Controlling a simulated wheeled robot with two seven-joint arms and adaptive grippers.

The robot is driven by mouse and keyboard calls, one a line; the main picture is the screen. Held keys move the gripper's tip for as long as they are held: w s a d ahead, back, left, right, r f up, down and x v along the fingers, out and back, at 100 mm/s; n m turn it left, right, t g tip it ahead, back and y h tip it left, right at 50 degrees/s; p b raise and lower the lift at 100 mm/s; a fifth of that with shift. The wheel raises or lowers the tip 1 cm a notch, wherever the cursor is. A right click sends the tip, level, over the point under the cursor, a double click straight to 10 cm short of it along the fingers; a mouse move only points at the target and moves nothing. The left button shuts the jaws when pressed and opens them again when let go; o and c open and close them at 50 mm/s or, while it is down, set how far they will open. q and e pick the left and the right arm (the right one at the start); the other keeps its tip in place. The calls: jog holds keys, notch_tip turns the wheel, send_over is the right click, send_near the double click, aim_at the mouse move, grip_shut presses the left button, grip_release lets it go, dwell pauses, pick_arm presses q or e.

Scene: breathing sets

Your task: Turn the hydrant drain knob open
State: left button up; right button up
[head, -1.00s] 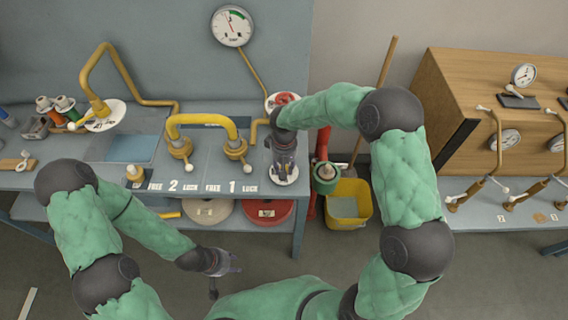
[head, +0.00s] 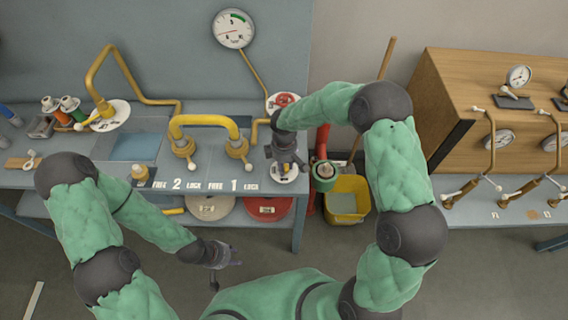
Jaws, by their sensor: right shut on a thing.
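My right gripper (head: 287,167) points down at the right end of the blue-grey bench. It is shut on a small knob on a round white plate (head: 285,177); the gripper hides most of the knob, so its turn angle cannot be read. A red wheel (head: 285,101) on another white plate stands behind it, partly covered by my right wrist. A round gauge (head: 234,29) with a green band hangs on the wall, joined to the bench by a thin brass pipe. My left gripper (head: 230,257) hangs low in front of the bench, away from everything; its jaws are too small to judge.
A yellow pipe loop (head: 204,121) stands left of my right gripper. A red pipe with a green-rimmed fitting (head: 324,172) and a yellow bucket (head: 347,205) are close on the right. A wooden cabinet (head: 450,90) stands further right. The floor in front is clear.

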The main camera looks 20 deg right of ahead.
jog(key=shift+f, duration=0.1)
dwell(0.3)
jog(key=o, duration=1.1)
jog(key=shift+o, duration=0.2)
notch_tip(320, 180, up, 12)
dwell(0.4)
